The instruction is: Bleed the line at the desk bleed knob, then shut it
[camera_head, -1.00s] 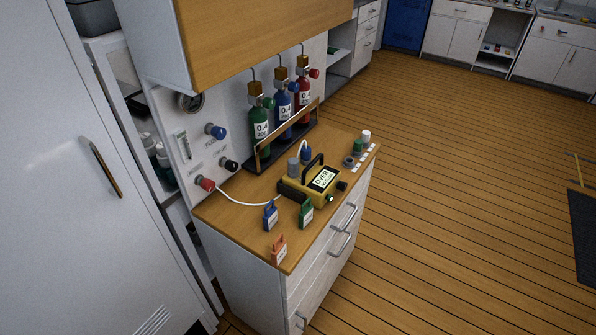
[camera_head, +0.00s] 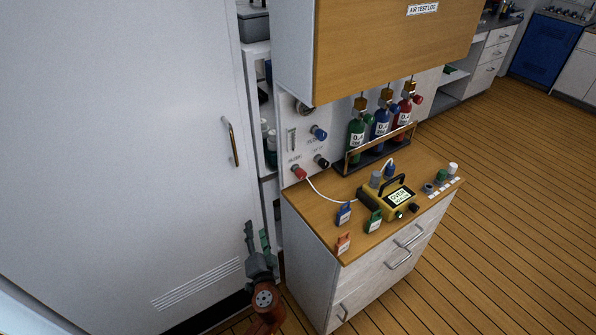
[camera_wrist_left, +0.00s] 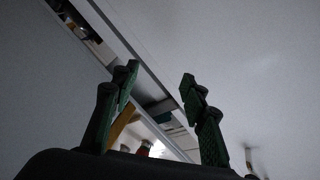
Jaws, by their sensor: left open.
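The white panel above the desk carries a blue knob (camera_head: 319,132), a black knob (camera_head: 321,161) and a red knob (camera_head: 298,172). Their labels are too small to read, so I cannot tell which is the bleed knob. A white hose runs from the red knob to a yellow meter (camera_head: 376,205) with a lit screen on the desk. My left gripper (camera_head: 257,238) is open and empty, pointing up, left of the desk and lower than the knobs. In the left wrist view its green-padded fingers (camera_wrist_left: 160,78) stand apart with nothing between them. My right gripper is not in view.
Green, blue and red bottles (camera_head: 381,128) stand in a rack behind the meter. Blue, green and orange tags (camera_head: 343,243) lie near the desk's (camera_head: 315,208) front left edge. A tall white cabinet (camera_head: 120,150) stands left. A wooden-front cupboard (camera_head: 400,50) overhangs the panel.

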